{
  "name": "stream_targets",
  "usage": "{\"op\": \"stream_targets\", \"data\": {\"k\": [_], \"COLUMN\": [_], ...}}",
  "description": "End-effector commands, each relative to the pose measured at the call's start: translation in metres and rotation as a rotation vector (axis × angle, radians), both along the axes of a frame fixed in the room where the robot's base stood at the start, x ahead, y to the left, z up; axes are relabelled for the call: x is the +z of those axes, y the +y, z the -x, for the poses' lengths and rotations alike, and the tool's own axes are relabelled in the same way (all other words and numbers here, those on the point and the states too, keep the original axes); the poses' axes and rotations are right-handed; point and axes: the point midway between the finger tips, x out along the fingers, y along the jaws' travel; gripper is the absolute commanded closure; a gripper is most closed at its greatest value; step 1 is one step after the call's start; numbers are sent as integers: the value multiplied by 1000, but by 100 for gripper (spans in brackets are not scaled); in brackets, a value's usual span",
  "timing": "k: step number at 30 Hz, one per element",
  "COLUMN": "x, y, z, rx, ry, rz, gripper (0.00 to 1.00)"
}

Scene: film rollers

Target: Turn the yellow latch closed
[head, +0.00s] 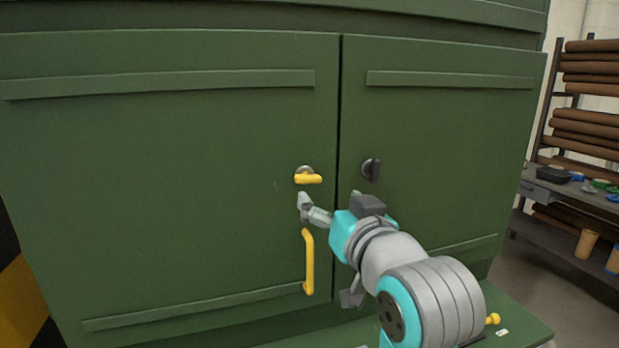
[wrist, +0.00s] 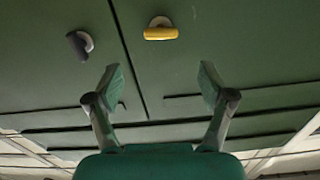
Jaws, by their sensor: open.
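The yellow latch (head: 308,179) sits on a round grey base on the left cabinet door, close to the gap between the doors. Its lever lies about level. It also shows near the top of the wrist view (wrist: 160,33). My gripper (head: 330,198) is open and empty, with its fingers spread. In the head view its left finger appears just below the latch. In the wrist view the latch is ahead of and apart from the fingers (wrist: 163,82), and nothing lies between them.
A dark latch (head: 371,169) is on the right door, across the gap, tilted in the wrist view. A yellow handle (head: 309,262) stands upright below the yellow latch. A ledge (head: 520,325) runs below the doors. Racks of brown rolls (head: 590,90) stand at the far right.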

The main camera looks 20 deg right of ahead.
Motion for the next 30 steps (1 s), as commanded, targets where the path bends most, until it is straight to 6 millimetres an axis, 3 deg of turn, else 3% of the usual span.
{"op": "stream_targets", "data": {"k": [5,21,30], "x": [2,1,1], "y": [0,0,0], "z": [-11,-95,-108], "rx": [0,0,0], "ry": [2,1,0], "rz": [-1,0,0], "gripper": [19,19,19]}}
